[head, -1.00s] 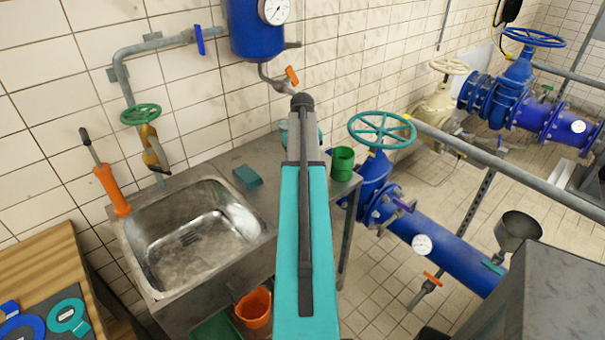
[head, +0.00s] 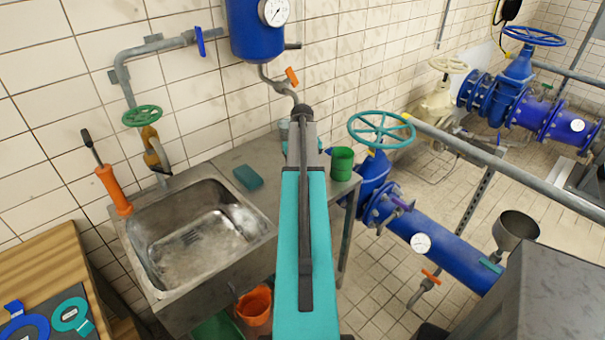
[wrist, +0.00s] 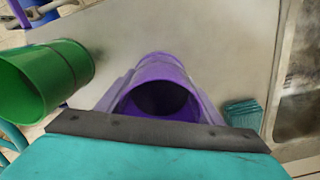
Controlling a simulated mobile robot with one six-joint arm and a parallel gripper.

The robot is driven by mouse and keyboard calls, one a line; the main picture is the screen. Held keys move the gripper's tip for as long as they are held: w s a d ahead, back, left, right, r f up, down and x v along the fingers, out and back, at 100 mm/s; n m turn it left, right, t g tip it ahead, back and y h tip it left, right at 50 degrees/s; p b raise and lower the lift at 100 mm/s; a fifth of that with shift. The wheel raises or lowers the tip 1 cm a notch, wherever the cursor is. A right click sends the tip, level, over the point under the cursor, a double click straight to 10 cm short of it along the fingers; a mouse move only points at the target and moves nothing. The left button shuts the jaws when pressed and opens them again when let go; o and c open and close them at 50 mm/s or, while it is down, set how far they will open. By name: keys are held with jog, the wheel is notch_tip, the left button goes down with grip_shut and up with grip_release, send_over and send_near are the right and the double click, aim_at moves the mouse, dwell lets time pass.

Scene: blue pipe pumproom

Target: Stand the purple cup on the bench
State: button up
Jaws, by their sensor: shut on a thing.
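The purple cup (wrist: 161,70) is in the wrist view, held between the two fingers of my gripper (wrist: 160,88). My gripper is shut on it. The cup's dark open mouth faces the camera. Beyond it lies the grey metal bench top (wrist: 225,45), which also shows in the head view (head: 262,153). I cannot tell whether the cup's base touches the bench. In the head view my arm hides the cup and most of the gripper.
A green cup (head: 342,164) stands close by on the bench, left of the purple cup in the wrist view (wrist: 40,85). A teal sponge (head: 248,178) lies on the other side, beside the sink (head: 195,235). A blue valve with a teal handwheel (head: 381,130) stands past the bench's right end.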

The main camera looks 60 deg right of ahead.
jog(key=shift+f, duration=0.2)
jog(key=o, duration=1.1)
jog(key=shift+r, duration=0.15)
jog(key=shift+r+b, duration=1.1)
jog(key=shift+r, duration=2.7)
